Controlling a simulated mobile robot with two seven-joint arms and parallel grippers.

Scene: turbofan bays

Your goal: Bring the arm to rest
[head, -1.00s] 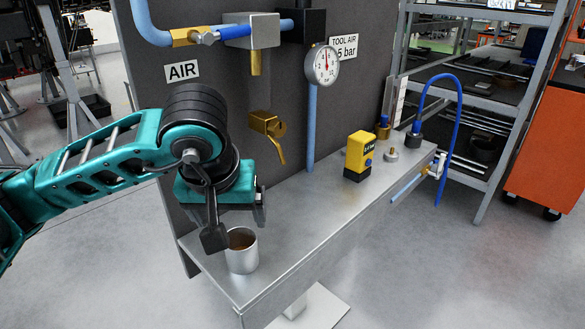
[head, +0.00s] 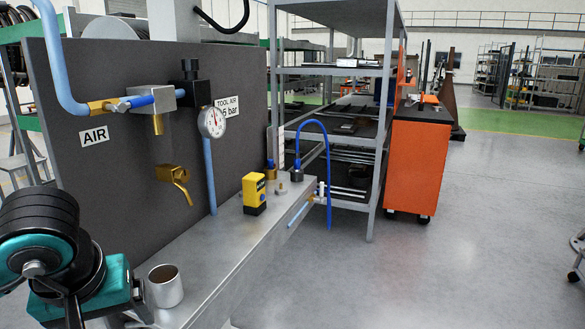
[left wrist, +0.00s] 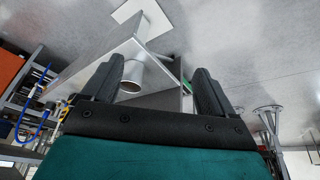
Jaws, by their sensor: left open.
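My left arm's teal and black wrist shows at the lower left of the head view, with the left gripper (head: 132,312) partly cut off by the bottom edge. The gripper is just left of a metal cup (head: 165,287) that stands upright on the grey bench (head: 222,250). In the left wrist view the two dark fingers (left wrist: 157,82) are spread apart with nothing held between them. The cup (left wrist: 131,76) shows beyond them, close to the left finger in the picture. My right gripper is in neither view.
A dark panel (head: 110,165) with blue pipes, a brass tap (head: 175,180) and a gauge (head: 212,122) rises behind the bench. A yellow device (head: 254,192) stands on the bench. Metal shelving (head: 372,190) and an orange cabinet (head: 416,165) are beyond. Open floor (head: 430,270) lies right.

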